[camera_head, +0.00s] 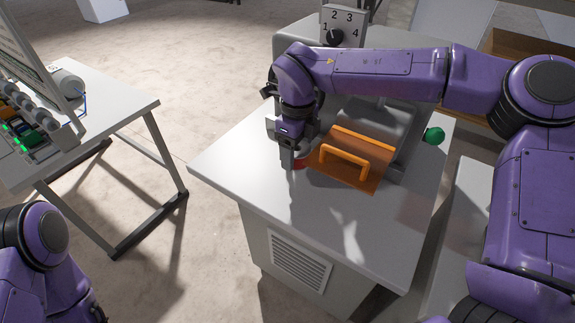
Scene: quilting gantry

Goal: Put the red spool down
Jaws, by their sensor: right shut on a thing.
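The red spool (299,164) shows as a small red patch low between the fingers of my right gripper (293,158). The gripper points down and is shut on the spool, over the white table (240,168) just left of the brown board with the orange handle. Most of the spool is hidden by the fingers, and I cannot tell whether it touches the table top. My left arm shows only at the lower left, and its gripper is out of view.
The brown board (365,183) with its orange handle (340,152) lies right beside the gripper. A grey machine with a numbered dial (334,37) stands behind. A green knob (433,135) is at the right. The table's front left is clear. Another table (120,105) stands left.

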